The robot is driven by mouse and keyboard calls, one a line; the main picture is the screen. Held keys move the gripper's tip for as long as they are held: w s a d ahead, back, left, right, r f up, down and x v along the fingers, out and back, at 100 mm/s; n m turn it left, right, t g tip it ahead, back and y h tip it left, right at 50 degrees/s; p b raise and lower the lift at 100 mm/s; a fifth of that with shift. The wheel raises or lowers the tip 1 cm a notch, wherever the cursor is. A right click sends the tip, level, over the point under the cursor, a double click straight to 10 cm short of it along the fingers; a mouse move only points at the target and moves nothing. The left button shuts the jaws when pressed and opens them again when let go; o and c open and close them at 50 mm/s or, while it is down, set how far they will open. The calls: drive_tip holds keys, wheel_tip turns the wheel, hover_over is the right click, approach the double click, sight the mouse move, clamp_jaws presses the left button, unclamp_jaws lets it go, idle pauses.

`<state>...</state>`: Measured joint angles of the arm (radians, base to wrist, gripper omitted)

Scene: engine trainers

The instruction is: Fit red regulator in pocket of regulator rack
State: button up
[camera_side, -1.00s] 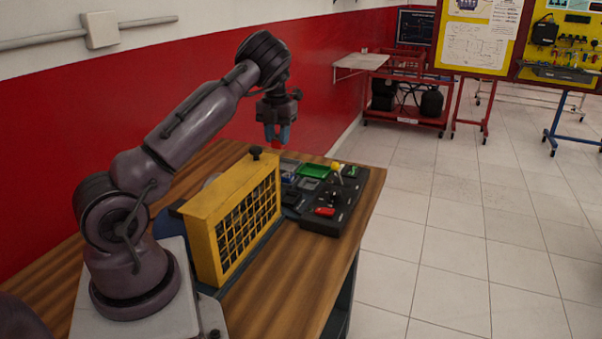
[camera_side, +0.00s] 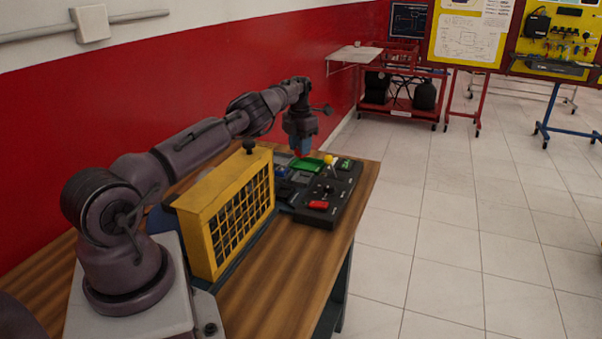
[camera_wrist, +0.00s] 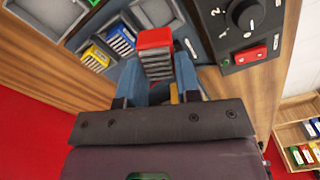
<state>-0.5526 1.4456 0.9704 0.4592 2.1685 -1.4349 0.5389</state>
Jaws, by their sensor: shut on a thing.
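My gripper (camera_wrist: 159,68) has its blue fingers shut on the red regulator (camera_wrist: 155,40), a small block with a red top and grey ribbed sides. In the side view my gripper (camera_side: 304,147) is low over the far part of the bench unit, with a bit of red between its fingertips. The grey regulator rack (camera_wrist: 182,20) lies beyond the fingers in the wrist view. It holds a blue regulator (camera_wrist: 121,39) and a yellow one (camera_wrist: 95,57); a square pocket (camera_wrist: 157,11) near the top looks empty. The red regulator's underside is hidden, and I cannot tell whether it touches the rack.
A black control panel (camera_wrist: 222,35) with a knob and a red switch (camera_wrist: 250,55) adjoins the rack. A yellow grille box (camera_side: 230,210) stands nearer my base. A wooden tray of coloured blocks (camera_wrist: 300,140) shows at lower right. The wooden bench front is clear.

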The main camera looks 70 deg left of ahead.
drive_tip(key=shift+f, duration=3.5)
drive_tip(key=shift+f, duration=0.2)
drive_tip(key=shift+f, duration=0.15)
drive_tip(key=o, duration=1)
